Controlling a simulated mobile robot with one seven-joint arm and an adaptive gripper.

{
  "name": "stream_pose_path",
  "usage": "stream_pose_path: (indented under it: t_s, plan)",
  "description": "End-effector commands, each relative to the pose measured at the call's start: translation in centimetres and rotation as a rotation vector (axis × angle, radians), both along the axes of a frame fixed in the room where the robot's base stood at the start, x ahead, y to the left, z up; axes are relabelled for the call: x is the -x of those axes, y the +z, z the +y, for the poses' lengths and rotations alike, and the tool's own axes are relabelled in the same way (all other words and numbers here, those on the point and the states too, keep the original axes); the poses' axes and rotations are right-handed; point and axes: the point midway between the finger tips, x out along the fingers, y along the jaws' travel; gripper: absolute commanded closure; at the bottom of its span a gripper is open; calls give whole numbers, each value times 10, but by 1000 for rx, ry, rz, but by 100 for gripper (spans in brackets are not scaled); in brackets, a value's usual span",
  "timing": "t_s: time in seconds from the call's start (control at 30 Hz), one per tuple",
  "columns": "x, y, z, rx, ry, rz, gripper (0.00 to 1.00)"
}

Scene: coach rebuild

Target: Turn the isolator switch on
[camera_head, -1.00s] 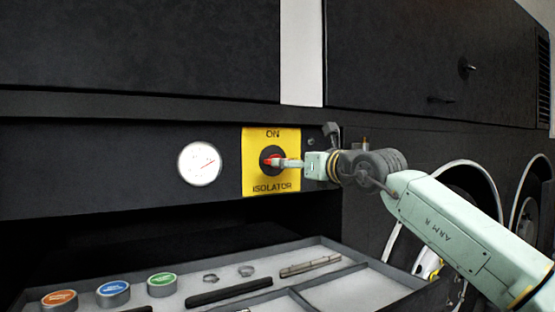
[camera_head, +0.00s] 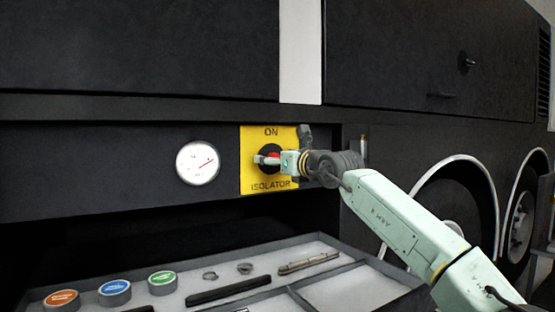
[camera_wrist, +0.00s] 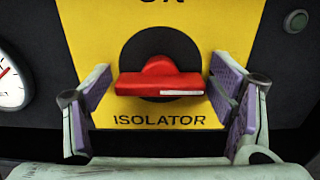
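The isolator switch has a red handle (camera_wrist: 160,78) on a round black boss, set on a yellow plate (camera_wrist: 235,25) lettered ON above and ISOLATOR below. The handle bar lies level across the boss in the wrist view. My gripper (camera_wrist: 160,85) is open, with one purple-padded finger to the left of the handle and one to the right. Small gaps show between the pads and the handle's ends. In the head view my gripper (camera_head: 266,160) is in front of the yellow plate (camera_head: 250,140) and hides part of the red handle (camera_head: 274,155).
Below, a tray (camera_head: 345,252) with tins, clips and bars juts out under the panel. Wheels (camera_head: 520,225) stand at the right.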

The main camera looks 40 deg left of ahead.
Motion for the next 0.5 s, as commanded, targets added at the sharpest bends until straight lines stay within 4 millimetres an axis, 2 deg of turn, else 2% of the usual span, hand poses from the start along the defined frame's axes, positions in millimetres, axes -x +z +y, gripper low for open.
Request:
stream_pose_path:
  t_s: [0.07,0.5]
  plan:
    - [0,0,0,0,0,0,31]
    - [0,0,0,0,1,0,61]
